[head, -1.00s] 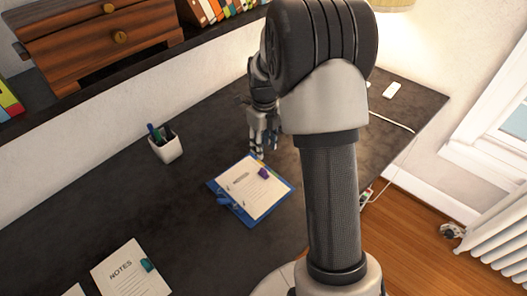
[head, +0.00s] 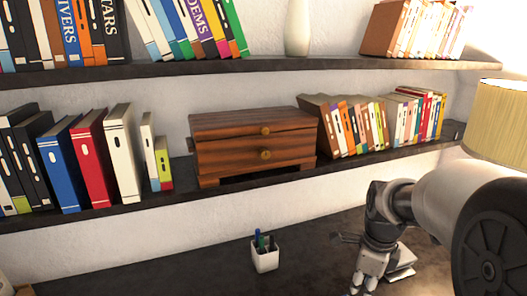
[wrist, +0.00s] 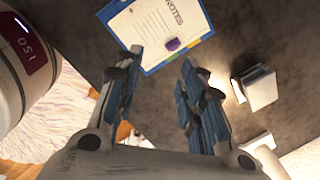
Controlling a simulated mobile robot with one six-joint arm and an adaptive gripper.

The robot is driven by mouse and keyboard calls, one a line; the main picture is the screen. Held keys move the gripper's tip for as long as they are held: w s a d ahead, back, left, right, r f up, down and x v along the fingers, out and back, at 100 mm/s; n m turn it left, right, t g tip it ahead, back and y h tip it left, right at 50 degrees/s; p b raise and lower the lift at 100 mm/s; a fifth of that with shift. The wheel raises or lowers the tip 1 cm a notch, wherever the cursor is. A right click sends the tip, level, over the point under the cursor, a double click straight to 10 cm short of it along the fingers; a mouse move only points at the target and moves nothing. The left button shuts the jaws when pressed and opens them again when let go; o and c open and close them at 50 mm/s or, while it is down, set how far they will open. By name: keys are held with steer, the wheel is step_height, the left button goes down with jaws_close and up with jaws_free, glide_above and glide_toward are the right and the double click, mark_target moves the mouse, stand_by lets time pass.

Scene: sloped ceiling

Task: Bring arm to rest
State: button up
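My arm (head: 440,210) reaches in from the right edge of the head view, bent over the desk (head: 190,275). My gripper (head: 362,287) points down at the bottom of that view, its tips cut off by the edge. In the wrist view, my gripper (wrist: 161,60) has its two blue-padded fingers apart with nothing between them. Beyond the fingertips a blue clipboard (wrist: 147,70) with a notes sheet lies on the desk, with a small purple thing on it. The clipboard is out of the head view.
A white pen cup (head: 265,260) stands on the desk left of my gripper. A shelf (head: 250,176) above holds a wooden drawer box (head: 255,145) and rows of books. A lampshade (head: 497,120) is near my arm. A small pale stack (head: 402,268) lies behind the gripper.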

steer(key=s+a+r+n+t, duration=0.1)
steer(key=s+a+r+n, duration=0.1)
steer(key=s+n, duration=0.5)
steer(key=s+a+r+n+t, duration=0.1)
steer(key=s+a+r+n, duration=0.2)
steer(key=s+n, duration=0.4)
steer(key=s+a+r+n+t, duration=0.1)
steer(key=s+a+r+n, duration=0.1)
steer(key=s+a+n, duration=0.2)
steer(key=s+n, duration=0.3)
steer(key=n, duration=0.3)
steer(key=shift+r, duration=0.4)
steer(key=shift+a, duration=0.1)
